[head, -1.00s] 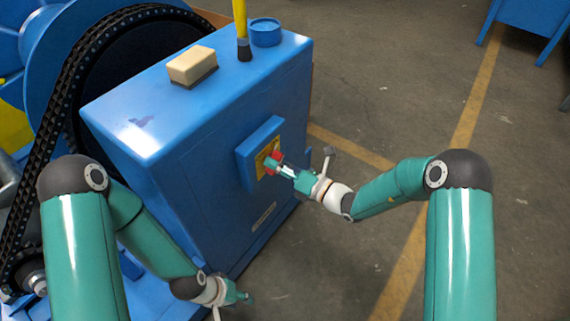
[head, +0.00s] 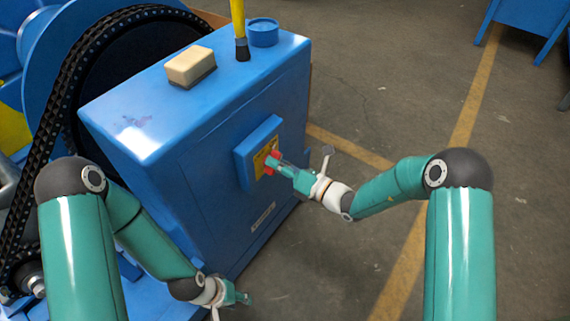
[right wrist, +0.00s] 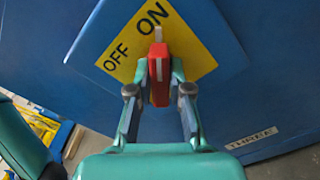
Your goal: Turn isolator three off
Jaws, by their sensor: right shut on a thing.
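The isolator's red handle (right wrist: 158,80) sits on a yellow plate (right wrist: 118,60) marked ON and OFF, on a blue box (right wrist: 205,25). A label reading THREE (right wrist: 251,138) is on the blue panel below. The handle's pale tip points up beside the word ON; OFF is to the left. My right gripper (right wrist: 158,90) is shut on the red handle, one finger on each side. In the head view, my right gripper (head: 275,163) reaches the cabinet's side from the right. My left gripper (head: 241,297) is low, near the cabinet's base, away from the isolator; its jaws are too small to judge.
The blue cabinet (head: 200,130) carries a sponge-like block (head: 191,67), a yellow-handled brush (head: 240,35) and a round blue cap (head: 264,32) on top. A large chain wheel (head: 60,110) stands at left.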

